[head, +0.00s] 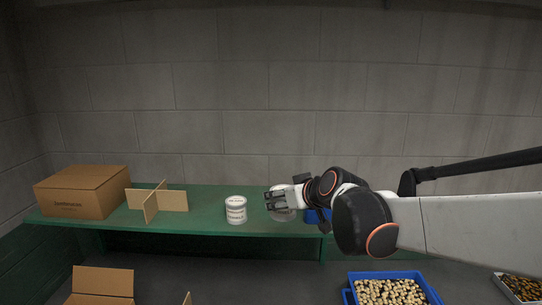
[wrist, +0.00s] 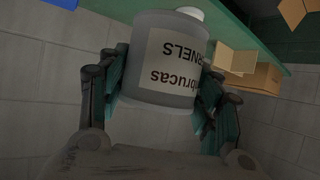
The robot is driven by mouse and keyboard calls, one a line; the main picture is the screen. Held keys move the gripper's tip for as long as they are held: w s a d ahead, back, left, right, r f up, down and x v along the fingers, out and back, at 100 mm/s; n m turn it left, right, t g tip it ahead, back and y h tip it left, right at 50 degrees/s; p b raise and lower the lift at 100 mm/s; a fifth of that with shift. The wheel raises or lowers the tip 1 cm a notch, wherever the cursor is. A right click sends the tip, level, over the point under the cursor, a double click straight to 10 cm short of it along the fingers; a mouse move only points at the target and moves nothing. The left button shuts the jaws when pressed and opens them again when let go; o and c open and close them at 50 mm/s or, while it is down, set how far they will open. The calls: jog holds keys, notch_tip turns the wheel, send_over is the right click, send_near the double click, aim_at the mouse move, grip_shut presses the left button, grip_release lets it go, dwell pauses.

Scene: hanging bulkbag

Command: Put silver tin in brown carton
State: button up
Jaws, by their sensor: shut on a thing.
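My gripper (head: 279,203) is shut on a grey, silver-looking tin (wrist: 170,60) with a white label reading partly "brucas" and "KERNELS". In the wrist view its two fingers (wrist: 163,95) press on opposite sides of the tin. In the head view the tin (head: 285,214) is mostly hidden behind the gripper, over the green shelf. An open brown carton (head: 103,281) is at the lower left of the head view, cut off by the picture's edge. A closed brown carton (head: 82,193) sits on the shelf's left end.
A white tin (head: 236,212) stands on the green shelf (head: 200,222) just left of my gripper. A crossed cardboard divider (head: 157,199) stands next to the closed carton. A blue bin (head: 318,215) is behind my arm. A blue crate (head: 391,291) of pale pieces and a tray (head: 522,288) are lower right.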

jog(key=s+d+f+m+h+b, duration=0.1)
jog(key=d+f+b, duration=0.4)
jog(key=f, duration=0.8)
jog(key=s+d+f+m+t+h+b, duration=0.1)
jog(key=s+d+f+m+h+b, duration=0.1)
jog(key=s+d+f+b, duration=0.4)
jog(key=s+d+f+m+h+b, duration=0.2)
jog(key=d+f+b, duration=0.3)
jog(key=f+b, duration=0.6)
notch_tip(320, 180, down, 11)
jog(key=shift+s+d+f+h, duration=0.15)
jog(key=shift+s+d+h, duration=0.15)
jog(key=shift+s, duration=0.4)
